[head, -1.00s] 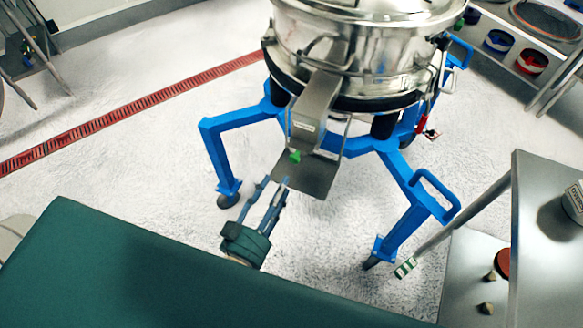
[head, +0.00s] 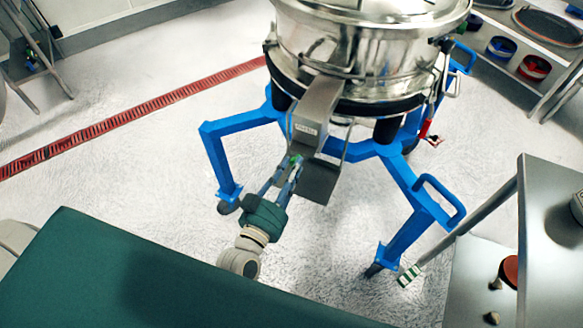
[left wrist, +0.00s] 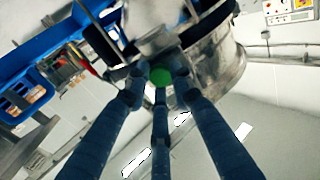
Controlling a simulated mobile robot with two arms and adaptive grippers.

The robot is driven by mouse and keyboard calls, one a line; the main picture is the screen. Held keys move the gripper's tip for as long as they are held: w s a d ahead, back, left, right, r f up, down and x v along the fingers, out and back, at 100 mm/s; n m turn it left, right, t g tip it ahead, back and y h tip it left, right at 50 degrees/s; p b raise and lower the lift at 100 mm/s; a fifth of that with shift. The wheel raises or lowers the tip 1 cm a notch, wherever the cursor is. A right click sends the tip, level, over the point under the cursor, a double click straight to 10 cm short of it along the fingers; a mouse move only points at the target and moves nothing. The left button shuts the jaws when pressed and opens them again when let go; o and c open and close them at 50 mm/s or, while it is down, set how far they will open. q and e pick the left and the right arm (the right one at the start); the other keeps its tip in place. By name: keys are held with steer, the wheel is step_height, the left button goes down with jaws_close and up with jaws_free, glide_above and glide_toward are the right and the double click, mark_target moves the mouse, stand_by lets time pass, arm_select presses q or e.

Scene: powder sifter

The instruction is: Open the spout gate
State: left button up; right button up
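The steel spout (head: 316,108) slopes down from the sifter (head: 365,50) in the head view. A small green knob (head: 296,159) shows at its lower end. A flat grey plate (head: 319,182) lies just below the spout's mouth; I cannot tell whether it is the gate. My left gripper (head: 287,170) has its fingertips at the knob. In the left wrist view the green knob (left wrist: 160,76) sits between the tips of my gripper's fingers (left wrist: 160,80). The fingers look spread, and I cannot see a firm contact. My right gripper is not in view.
Blue frame legs (head: 222,160) stand on both sides of the spout. A green surface (head: 150,270) fills the lower left. A steel table (head: 550,250) is at the right. The pale floor between is mostly clear.

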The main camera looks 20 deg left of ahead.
arm_select(q)
steer(key=shift+r, duration=0.15)
jaws_close()
steer(key=s, duration=0.1)
steer(key=s+p, duration=0.1)
steer(key=s, duration=0.2)
steer(key=shift+a+r, duration=0.1)
steer(key=shift+a, duration=0.15)
steer(key=o, duration=0.9)
jaws_free()
steer(key=shift+c, duration=0.2)
steer(key=shift+s, duration=0.1)
steer(key=s+a, duration=0.1)
steer(key=s, duration=1)
steer(key=shift+s, duration=0.4)
steer(key=shift+a, duration=0.1)
